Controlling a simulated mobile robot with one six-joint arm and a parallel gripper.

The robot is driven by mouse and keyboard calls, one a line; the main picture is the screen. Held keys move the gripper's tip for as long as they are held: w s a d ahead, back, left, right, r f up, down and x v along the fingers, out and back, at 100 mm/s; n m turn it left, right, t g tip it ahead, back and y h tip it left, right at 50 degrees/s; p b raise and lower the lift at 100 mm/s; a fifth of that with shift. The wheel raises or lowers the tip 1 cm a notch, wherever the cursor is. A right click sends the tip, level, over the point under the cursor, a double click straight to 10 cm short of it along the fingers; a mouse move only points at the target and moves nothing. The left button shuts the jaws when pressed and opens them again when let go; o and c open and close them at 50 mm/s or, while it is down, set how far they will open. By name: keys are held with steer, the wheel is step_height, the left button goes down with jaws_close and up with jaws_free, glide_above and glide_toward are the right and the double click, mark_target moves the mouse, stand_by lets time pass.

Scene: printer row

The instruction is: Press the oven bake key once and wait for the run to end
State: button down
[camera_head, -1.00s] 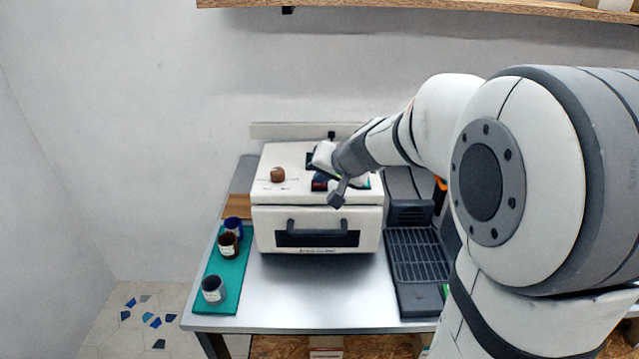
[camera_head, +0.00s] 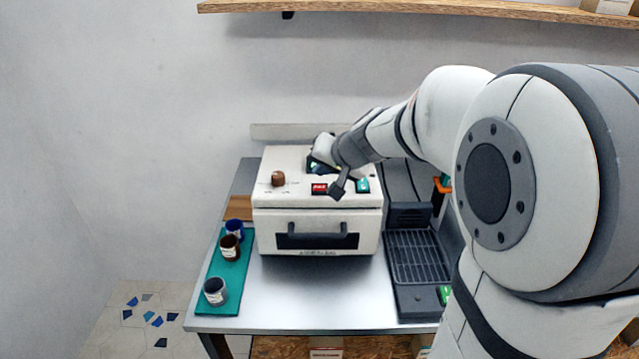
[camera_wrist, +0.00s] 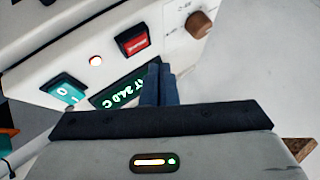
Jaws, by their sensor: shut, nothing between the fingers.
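The oven (camera_head: 275,224) is a white box with a dark front handle and a sloped control panel. Its red key (camera_head: 319,188) is uncovered; it also shows in the wrist view (camera_wrist: 134,40), where its lettering is too small to read. A green-lit display (camera_wrist: 118,92) shows digits ending in "C", partly hidden by my fingers. My gripper (camera_wrist: 160,72) is shut and empty, over the display side of the panel and apart from the red key. In the head view the arm hides the fingertips.
A teal rocker switch (camera_head: 362,186) and brown knob (camera_head: 278,178) flank the red key. A teal mat (camera_head: 236,272) with several small jars lies left of the oven. A dark grated machine (camera_head: 417,258) stands right. The steel tabletop (camera_head: 305,298) in front is clear.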

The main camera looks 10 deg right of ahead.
mark_target(322, 190)
step_height(322, 190, up, 4)
steer(key=shift+f+p, duration=0.25)
steer(key=shift+p, duration=0.7)
steer(key=s+d+f+n+g+h, duration=0.1)
steer(key=s+f+n+g+h, duration=0.1)
steer(key=s, duration=1.1)
steer(key=s+d+f+n+g+h, duration=0.1)
steer(key=s+f+n+g, duration=0.1)
steer(key=s, duration=1)
steer(key=shift+s+f+g+h, duration=0.4)
steer(key=shift+f+g, duration=0.3)
steer(key=shift+f, duration=0.1)
stand_by(3.5)
